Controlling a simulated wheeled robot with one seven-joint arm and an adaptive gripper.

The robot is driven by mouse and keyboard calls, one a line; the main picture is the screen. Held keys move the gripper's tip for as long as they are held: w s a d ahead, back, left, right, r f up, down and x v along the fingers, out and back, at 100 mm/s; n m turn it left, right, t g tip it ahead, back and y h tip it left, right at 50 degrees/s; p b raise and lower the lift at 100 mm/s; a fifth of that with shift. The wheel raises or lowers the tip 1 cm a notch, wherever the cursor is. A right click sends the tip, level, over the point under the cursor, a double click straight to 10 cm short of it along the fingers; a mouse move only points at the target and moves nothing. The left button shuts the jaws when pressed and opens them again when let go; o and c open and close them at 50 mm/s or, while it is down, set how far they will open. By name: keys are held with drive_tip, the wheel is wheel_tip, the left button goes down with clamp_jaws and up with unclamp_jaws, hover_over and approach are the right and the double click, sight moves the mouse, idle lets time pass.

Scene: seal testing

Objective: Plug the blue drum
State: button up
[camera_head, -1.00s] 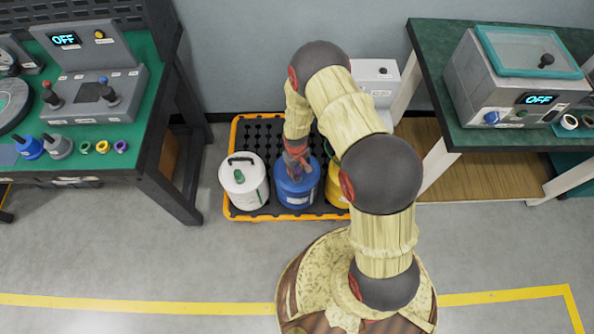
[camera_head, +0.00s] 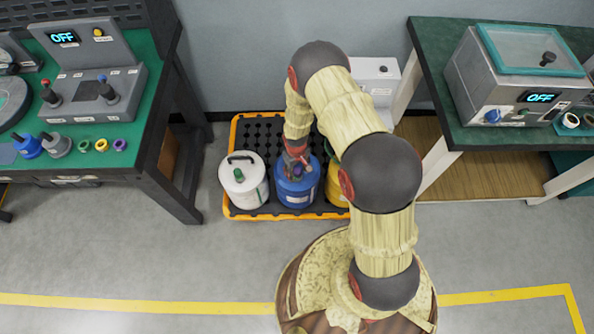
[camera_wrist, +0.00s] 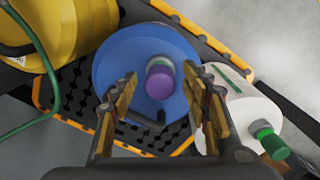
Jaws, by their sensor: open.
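The blue drum (camera_head: 296,186) stands on the black and orange pallet, between a white drum and a yellow one. In the wrist view its round blue top (camera_wrist: 118,62) faces my camera. A purple plug (camera_wrist: 160,80) sits on the drum's top, with a greyish collar around it; how deep it sits cannot be told. My gripper (camera_wrist: 160,72) is open above the drum, with one finger on either side of the plug and gaps between. In the head view my gripper (camera_head: 295,160) is over the drum and partly hides its top.
The white drum (camera_head: 243,186) with a green cap (camera_wrist: 268,139) stands close at left. The yellow drum (camera_head: 335,190) is partly hidden by my arm. The pallet (camera_head: 247,130) has an orange rim. Green-topped tables (camera_head: 135,150) stand at both sides.

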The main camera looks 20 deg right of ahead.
wheel_tip(320, 180, up, 12)
idle(0.6)
drive_tip(key=shift+a, duration=0.1)
idle(0.4)
drive_tip(key=s+r+m+g, duration=0.1)
drive_tip(key=s+r+g, duration=0.1)
drive_tip(key=s, duration=0.5)
drive_tip(key=s+r+t+p, duration=0.1)
drive_tip(key=s+r, duration=0.4)
drive_tip(key=r, duration=1.1)
drive_tip(key=s+r+m+t+p, duration=0.1)
drive_tip(key=s+r+t, duration=0.3)
drive_tip(key=r, duration=1.2)
drive_tip(key=s+r+m+t+p, duration=0.1)
drive_tip(key=s+r, duration=0.5)
drive_tip(key=r, duration=1)
drive_tip(key=shift+t+p, duration=0.5)
drive_tip(key=shift+t, duration=0.3)
